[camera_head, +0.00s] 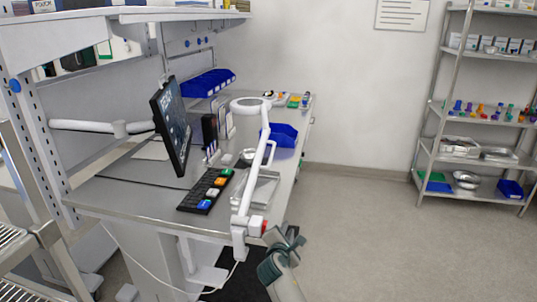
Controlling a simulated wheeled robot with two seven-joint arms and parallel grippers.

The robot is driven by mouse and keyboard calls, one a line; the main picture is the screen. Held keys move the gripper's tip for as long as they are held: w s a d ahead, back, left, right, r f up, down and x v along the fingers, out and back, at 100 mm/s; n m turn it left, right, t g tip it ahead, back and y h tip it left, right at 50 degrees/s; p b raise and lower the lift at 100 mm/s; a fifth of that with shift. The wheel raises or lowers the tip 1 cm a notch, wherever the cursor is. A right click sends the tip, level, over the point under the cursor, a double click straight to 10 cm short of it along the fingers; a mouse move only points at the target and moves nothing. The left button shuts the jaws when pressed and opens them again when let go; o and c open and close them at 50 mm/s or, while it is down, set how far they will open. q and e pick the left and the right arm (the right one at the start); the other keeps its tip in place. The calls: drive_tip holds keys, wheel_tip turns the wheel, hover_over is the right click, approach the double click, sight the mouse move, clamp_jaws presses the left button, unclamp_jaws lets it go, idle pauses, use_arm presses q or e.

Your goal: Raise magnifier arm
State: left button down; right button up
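The white magnifier arm (245,190) is clamped at the near edge of the metal workbench (130,198). Its upper link (260,150) leans up and away from me to a round ring-shaped magnifier head (250,104), which stands above the bench. A white joint block with a red part (263,227) sits low on the arm by the clamp. My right gripper (283,240), dark and teal, is just right of and below this block, off the bench edge. I cannot make out its finger gap or any contact. My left gripper is not in view.
A monitor (171,124) on a white arm, a black keyboard (206,190) with coloured blocks, a tray (262,190) and a blue bin (284,135) crowd the bench. Metal shelving (432,120) stands at the back right. The floor (370,245) between is clear.

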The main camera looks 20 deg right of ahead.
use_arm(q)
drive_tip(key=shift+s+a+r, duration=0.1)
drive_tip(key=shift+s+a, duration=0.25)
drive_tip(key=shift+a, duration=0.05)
use_arm(e)
drive_tip(key=w+a+r+n+t, duration=0.2)
drive_tip(key=w+r+n, duration=0.6)
drive_tip(key=w+r, duration=0.5)
wheel_tip(320, 180, up, 2)
drive_tip(key=shift+a+r+n+t+h, duration=0.1)
drive_tip(key=shift+a+n+t+h, duration=0.25)
drive_tip(key=shift+t, duration=0.45)
drive_tip(key=shift+w, duration=0.1)
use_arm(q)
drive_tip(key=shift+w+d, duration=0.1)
